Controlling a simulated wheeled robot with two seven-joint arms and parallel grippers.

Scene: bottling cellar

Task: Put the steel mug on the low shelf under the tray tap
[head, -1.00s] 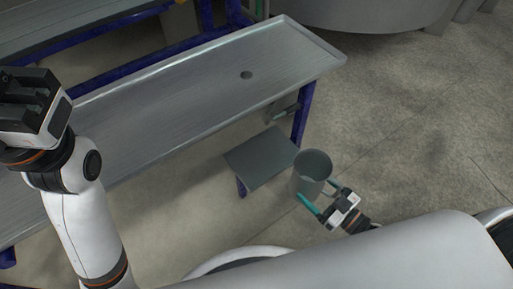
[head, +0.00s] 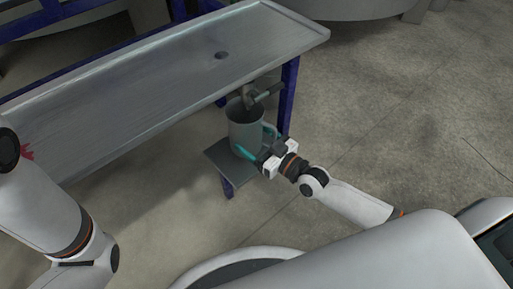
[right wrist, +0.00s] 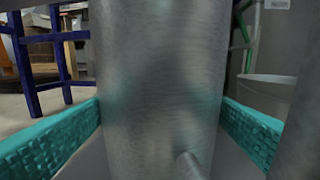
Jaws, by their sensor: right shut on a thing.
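My right gripper (head: 257,146) is shut on the mug, with teal fingers on either side. In the right wrist view the mug (right wrist: 160,80) fills the middle between the teal fingers (right wrist: 50,140). My left arm shows at the left of the head view; its gripper is out of frame.
The long steel tray (head: 150,85) with a drain hole stands above the shelf on blue legs (head: 289,92). Open concrete floor lies to the right.

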